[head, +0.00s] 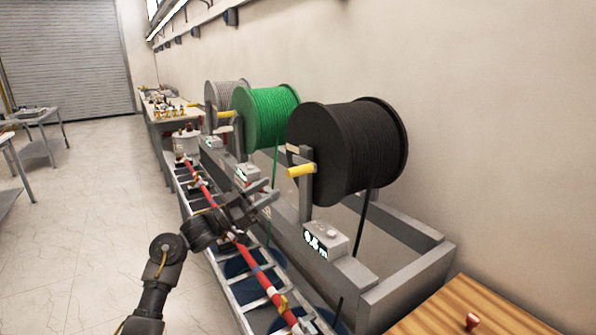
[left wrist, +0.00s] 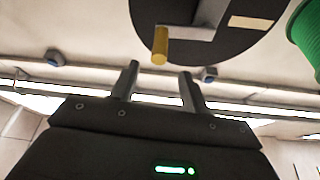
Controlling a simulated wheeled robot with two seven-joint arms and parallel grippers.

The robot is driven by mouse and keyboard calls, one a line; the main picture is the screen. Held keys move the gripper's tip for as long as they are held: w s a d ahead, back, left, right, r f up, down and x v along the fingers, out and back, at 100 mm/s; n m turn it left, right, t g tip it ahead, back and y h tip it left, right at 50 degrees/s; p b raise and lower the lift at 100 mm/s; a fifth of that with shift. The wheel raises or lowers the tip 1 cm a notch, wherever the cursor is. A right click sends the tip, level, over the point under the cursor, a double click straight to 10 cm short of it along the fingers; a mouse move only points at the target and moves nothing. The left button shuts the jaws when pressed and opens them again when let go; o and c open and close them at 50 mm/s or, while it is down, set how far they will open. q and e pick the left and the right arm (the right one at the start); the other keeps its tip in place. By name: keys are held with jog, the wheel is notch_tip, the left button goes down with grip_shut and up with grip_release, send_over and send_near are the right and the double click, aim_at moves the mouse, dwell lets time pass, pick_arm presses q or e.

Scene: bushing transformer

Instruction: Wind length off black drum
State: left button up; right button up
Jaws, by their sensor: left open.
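The black drum (head: 365,150), wound with black cable, stands on a grey frame at the right in the head view. Its crank has a yellow handle (head: 300,170) on the left face. The black cable (head: 362,225) hangs down from the drum. My left gripper (head: 266,198) is open and empty, below and left of the handle. In the left wrist view the yellow handle (left wrist: 160,45) and the drum's dark face (left wrist: 215,18) are beyond the open fingers (left wrist: 158,80), with a gap between. My right gripper is not seen.
A small counter box (head: 318,240) with a lit display sits below the black drum. A green drum (head: 268,115) and a grey one (head: 222,95) stand behind. A ladder-like rail (head: 235,290) with a red bar runs along the front. A wooden top (head: 480,310) is at lower right.

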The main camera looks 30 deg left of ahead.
aim_at(303, 166)
pick_arm(q)
jog(key=p+x, duration=0.2)
jog(key=x, duration=0.2)
jog(key=p+x, duration=0.2)
jog(key=x, duration=0.3)
jog(key=shift+w+d+r, duration=0.15)
jog(key=shift+d+r, duration=0.05)
jog(key=shift+r, duration=0.15)
jog(key=shift+w+d+p, duration=0.35)
jog(key=shift+w+p, duration=0.05)
jog(key=shift+w, duration=0.15)
jog(key=shift+c, duration=0.4)
grip_shut()
